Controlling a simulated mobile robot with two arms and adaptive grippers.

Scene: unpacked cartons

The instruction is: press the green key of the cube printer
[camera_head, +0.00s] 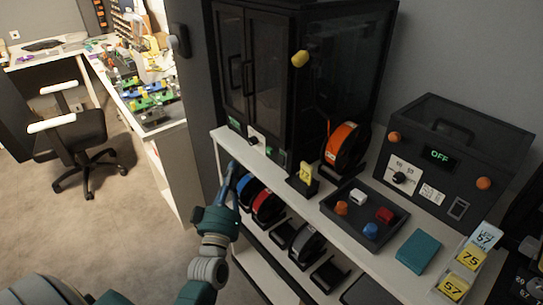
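A tall black cabinet with glass doors (268,75), which looks like the cube printer, stands on the white shelf unit. Along its low front edge are a small green patch (234,123), a white plate with a dark knob (256,137) and another green patch (277,155). I cannot tell which green patch is the key. My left gripper (232,168) is in front of the shelf edge, below the cabinet front and apart from the green patches as far as I can see. Its fingers are small and dark, so their opening is unclear. My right gripper is not in view.
An orange spool (346,146), a dark tray (365,216) with small coloured pieces, a teal box (418,251) and a dark machine reading OFF (440,155) stand to the right. More spools (268,206) sit on the lower shelf. Open floor (110,215) lies left, near a chair (80,135).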

